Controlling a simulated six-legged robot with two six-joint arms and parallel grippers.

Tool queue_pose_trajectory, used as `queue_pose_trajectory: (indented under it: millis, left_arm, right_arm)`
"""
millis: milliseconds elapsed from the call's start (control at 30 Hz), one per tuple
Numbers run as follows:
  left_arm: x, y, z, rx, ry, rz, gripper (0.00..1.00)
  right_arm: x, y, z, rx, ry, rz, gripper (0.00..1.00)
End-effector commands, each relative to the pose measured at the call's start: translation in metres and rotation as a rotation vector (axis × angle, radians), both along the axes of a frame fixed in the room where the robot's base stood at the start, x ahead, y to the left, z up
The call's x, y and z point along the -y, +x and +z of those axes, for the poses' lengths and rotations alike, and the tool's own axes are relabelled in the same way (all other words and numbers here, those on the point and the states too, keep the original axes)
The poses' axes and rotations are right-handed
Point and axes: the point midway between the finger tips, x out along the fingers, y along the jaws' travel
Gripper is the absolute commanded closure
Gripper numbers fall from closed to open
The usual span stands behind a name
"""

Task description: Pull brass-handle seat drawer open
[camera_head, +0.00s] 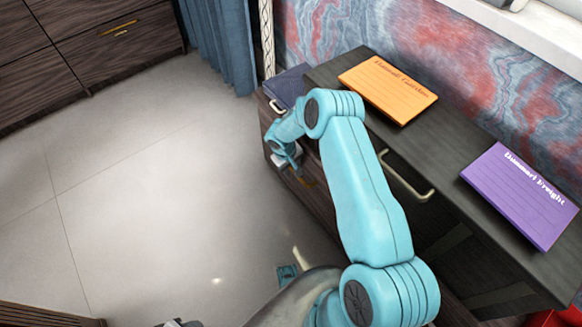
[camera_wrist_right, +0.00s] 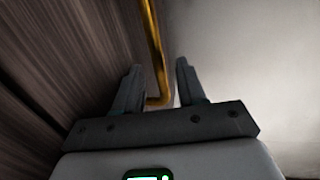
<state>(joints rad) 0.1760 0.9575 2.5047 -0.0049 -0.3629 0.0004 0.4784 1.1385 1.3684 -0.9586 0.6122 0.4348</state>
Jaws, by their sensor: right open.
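The brass handle (camera_wrist_right: 153,40) is a gold bar on a dark wood drawer front (camera_wrist_right: 60,60), which fills the left of the right wrist view. My right gripper (camera_head: 293,166) is at the seat's left part, beside the handle. In the wrist view my right gripper (camera_wrist_right: 158,75) is open, with the handle's bent end appearing between its fingers. Whether either finger touches it I cannot tell.
A dark cabinet top (camera_head: 455,165) carries an orange book (camera_head: 388,88) and a purple book (camera_head: 519,195). A pale handle (camera_head: 405,183) sticks out of its front. A dark blue book (camera_head: 287,86) lies at the back. The tiled floor (camera_head: 160,190) at left is clear.

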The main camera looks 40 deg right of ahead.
Motion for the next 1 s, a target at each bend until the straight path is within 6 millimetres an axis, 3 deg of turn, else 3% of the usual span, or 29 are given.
queue_pose_trajectory:
  millis: [167, 233, 300, 667, 1000]
  left_arm:
    - [0.0, 0.0, 0.0, 0.0, 0.0, 0.0, 0.57]
    - [0.0, 0.0, 0.0, 0.0, 0.0, 0.0, 0.57]
    - [0.0, 0.0, 0.0, 0.0, 0.0, 0.0, 0.57]
    - [0.0, 0.0, -0.002, 0.0, 0.0, 0.0, 0.57]
    - [0.0, 0.0, -0.016, 0.0, 0.0, 0.0, 0.57]
  right_arm:
    - [0.0, 0.001, 0.0, 0.001, 0.0, 0.0, 0.6]
    - [0.0, 0.001, 0.0, 0.0, 0.0, 0.0, 0.76]
    - [0.0, 0.001, 0.0, 0.0, 0.0, 0.0, 0.99]
    - [-0.005, 0.001, 0.0, 0.0, 0.001, 0.0, 1.0]
    - [-0.049, 0.007, -0.002, 0.001, 0.001, 0.004, 1.0]
